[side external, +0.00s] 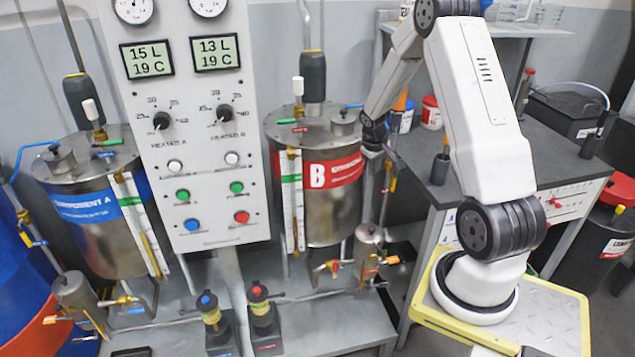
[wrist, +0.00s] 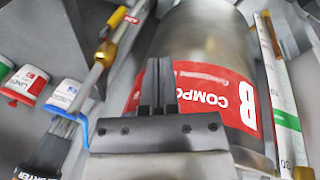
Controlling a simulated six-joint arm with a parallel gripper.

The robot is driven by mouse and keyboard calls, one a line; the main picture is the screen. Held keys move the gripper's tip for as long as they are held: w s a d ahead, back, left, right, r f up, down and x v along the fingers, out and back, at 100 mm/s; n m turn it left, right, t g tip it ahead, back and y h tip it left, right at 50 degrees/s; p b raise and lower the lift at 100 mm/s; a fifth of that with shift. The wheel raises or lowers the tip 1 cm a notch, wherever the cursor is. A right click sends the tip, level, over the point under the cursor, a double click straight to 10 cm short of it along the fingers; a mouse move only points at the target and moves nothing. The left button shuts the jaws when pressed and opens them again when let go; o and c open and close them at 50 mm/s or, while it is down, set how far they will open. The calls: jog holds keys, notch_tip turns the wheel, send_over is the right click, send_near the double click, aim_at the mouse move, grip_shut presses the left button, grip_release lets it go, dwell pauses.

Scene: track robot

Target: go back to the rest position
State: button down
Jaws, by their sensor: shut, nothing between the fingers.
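My gripper (wrist: 158,75) is shut and empty in the wrist view, its two dark fingers side by side in front of the steel tank B (wrist: 215,50). Whether the fingers touch the tank I cannot tell. In the side view my wrist (side external: 373,130) is just right of tank B (side external: 328,215), which has a red label. My arm is raised and bent over toward the tank from its base on the right. The gripper's fingers are small and hard to make out there.
Tank A (side external: 95,225) with a blue label stands left of the control panel (side external: 205,110). Valves and pipes run below the tanks. A dark-topped workbench (side external: 500,150) stands behind my arm, with red and blue labelled white tubs (side external: 432,113) on it.

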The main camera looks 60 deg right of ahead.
jog(key=w+a+r+n+t+y, duration=0.1)
jog(key=a+r+n, duration=0.15)
jog(key=a, duration=1.15)
jog(key=w+a+r+n+t+y, duration=0.15)
jog(key=a+r, duration=0.25)
jog(key=a, duration=0.9)
jog(key=s+a+r, duration=0.1)
jog(key=s+a, duration=0.4)
jog(key=a, duration=0.3)
jog(key=shift+s+a+n+y, duration=0.25)
jog(key=shift+n+y, duration=0.05)
jog(key=shift+y, duration=0.15)
